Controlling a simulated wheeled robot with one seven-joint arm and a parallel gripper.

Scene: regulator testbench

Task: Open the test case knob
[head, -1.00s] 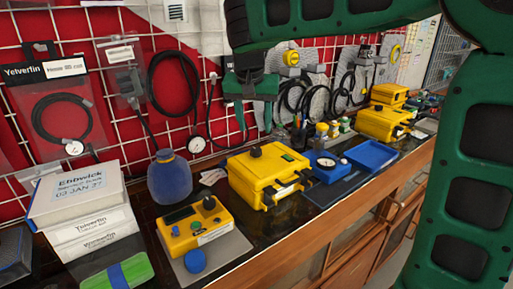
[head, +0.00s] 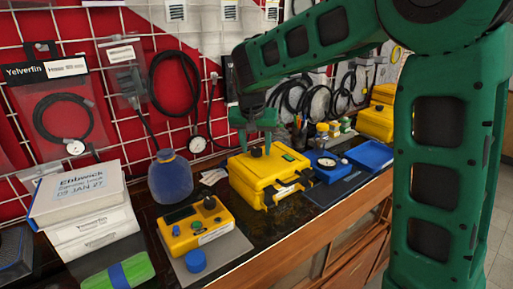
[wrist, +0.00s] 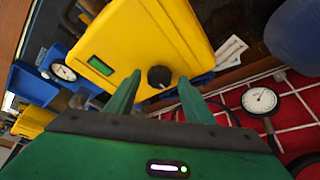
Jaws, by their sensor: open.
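The yellow test case (head: 262,180) stands on the dark bench, lid closed, with a black knob (head: 256,152) on its top. In the wrist view the case (wrist: 150,35) fills the upper middle, and the round black knob (wrist: 159,76) shows beside a green display (wrist: 101,66). My gripper (head: 257,146) is just above the case top, fingers pointing down around the knob's position. In the wrist view its green fingers (wrist: 158,88) are apart, with the knob between and beyond their tips. I cannot tell whether either finger touches the knob.
A smaller yellow device (head: 196,222) with its own knob sits at front left. A blue bottle (head: 170,178) stands left of the case. A blue tray (head: 367,155) and a gauge (head: 327,163) lie to the right. Cables hang on the wall grid behind.

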